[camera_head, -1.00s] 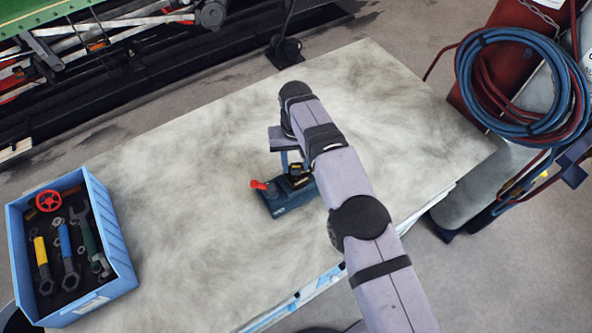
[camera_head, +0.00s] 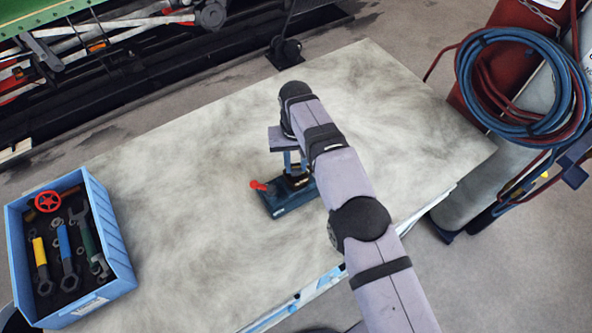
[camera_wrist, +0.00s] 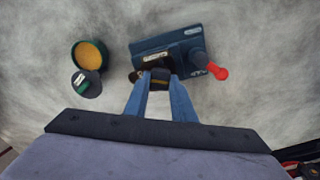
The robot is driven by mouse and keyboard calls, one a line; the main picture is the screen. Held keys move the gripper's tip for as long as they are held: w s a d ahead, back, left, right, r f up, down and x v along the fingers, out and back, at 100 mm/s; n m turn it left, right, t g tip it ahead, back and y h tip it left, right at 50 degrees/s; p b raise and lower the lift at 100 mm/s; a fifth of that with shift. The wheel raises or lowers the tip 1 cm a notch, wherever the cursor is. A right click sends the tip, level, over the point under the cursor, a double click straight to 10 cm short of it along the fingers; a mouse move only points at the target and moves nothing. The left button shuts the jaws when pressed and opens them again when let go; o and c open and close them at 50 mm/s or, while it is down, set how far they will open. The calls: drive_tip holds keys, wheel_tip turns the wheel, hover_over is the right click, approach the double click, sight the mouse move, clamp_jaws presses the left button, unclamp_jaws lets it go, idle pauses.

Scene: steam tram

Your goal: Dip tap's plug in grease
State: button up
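A dark blue block (camera_head: 291,199) sits on the bench. In the wrist view the block (camera_wrist: 150,47) has white labels and a tap with a red handle (camera_wrist: 218,71) at its right end. My gripper (camera_wrist: 160,80) points down at the block's near edge. Its two blue fingers are close together on either side of a small dark piece with a pale yellowish band (camera_wrist: 160,77), which looks like the plug; they appear shut on it. An open round tin of yellow-brown grease (camera_wrist: 89,55) stands left of the block. In the head view my arm hides the tin.
A dark lid with a green-and-white label (camera_wrist: 84,84) lies beside the tin. A blue crate of tools (camera_head: 115,235) stands on the bench (camera_head: 190,190) at the left. Hoses and gas cylinders (camera_head: 520,85) stand off its right side. The bench's middle left is clear.

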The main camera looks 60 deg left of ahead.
sight(297, 166)
drive_tip(key=shift+r+p, duration=0.65)
drive_tip(key=shift+r, duration=0.55)
drive_tip(key=shift+r+p, duration=1.8)
drive_tip(key=shift+r, duration=0.6)
drive_tip(key=shift+w, duration=0.15)
